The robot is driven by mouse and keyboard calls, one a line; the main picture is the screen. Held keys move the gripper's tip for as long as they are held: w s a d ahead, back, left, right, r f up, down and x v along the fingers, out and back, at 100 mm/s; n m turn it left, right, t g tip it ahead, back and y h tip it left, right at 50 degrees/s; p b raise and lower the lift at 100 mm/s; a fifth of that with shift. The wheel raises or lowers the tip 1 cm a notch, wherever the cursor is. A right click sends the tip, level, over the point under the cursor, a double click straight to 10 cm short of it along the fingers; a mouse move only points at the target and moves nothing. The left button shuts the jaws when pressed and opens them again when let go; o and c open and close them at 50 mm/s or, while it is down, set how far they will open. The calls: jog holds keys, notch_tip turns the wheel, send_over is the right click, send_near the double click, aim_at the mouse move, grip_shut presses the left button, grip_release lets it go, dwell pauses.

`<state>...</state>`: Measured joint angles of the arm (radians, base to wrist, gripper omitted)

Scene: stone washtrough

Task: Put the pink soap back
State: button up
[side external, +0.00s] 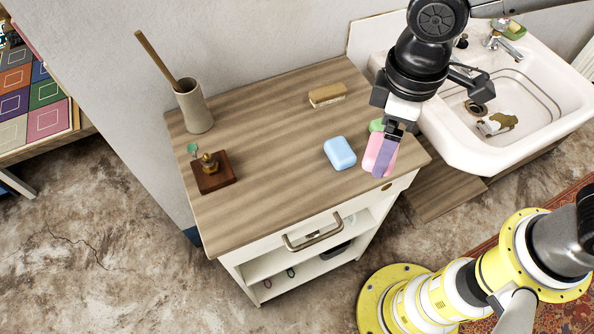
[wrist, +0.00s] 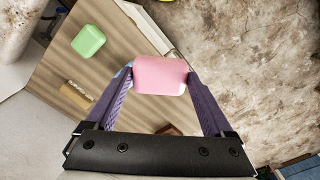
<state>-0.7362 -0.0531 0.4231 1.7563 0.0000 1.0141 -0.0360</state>
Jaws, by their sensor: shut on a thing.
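The pink soap (side external: 370,150) is a rounded block held above the right front part of the wooden cabinet top. My gripper (side external: 382,156) points down with its purple fingers shut on it. In the wrist view the pink soap (wrist: 160,75) sits between the two fingertips. A green soap (side external: 376,126) lies on the cabinet top behind the gripper, partly hidden in the side view; it shows whole in the wrist view (wrist: 88,40). A light blue soap (side external: 340,152) lies just left of the pink one; the pink soap mostly covers it in the wrist view.
The wooden cabinet top (side external: 270,120) also holds a brush (side external: 327,95), a beige vase (side external: 193,105) with a stick, and a brown stand (side external: 213,174).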

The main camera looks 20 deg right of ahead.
jog(key=shift+w+a+f, duration=0.1)
jog(key=shift+a+f, duration=0.05)
jog(key=shift+a, duration=0.3)
jog(key=w+a+f, duration=0.8)
jog(key=w+f, duration=0.1)
jog(key=shift+w+a+f, duration=0.15)
jog(key=shift+w+a, duration=0.15)
jog(key=shift+a, duration=0.1)
jog(key=shift+w+a+f, duration=0.1)
jog(key=shift+f, duration=1.6)
jog(key=shift+f, duration=0.15)
jog(key=o, duration=1.2)
jog(key=shift+o, duration=0.2)
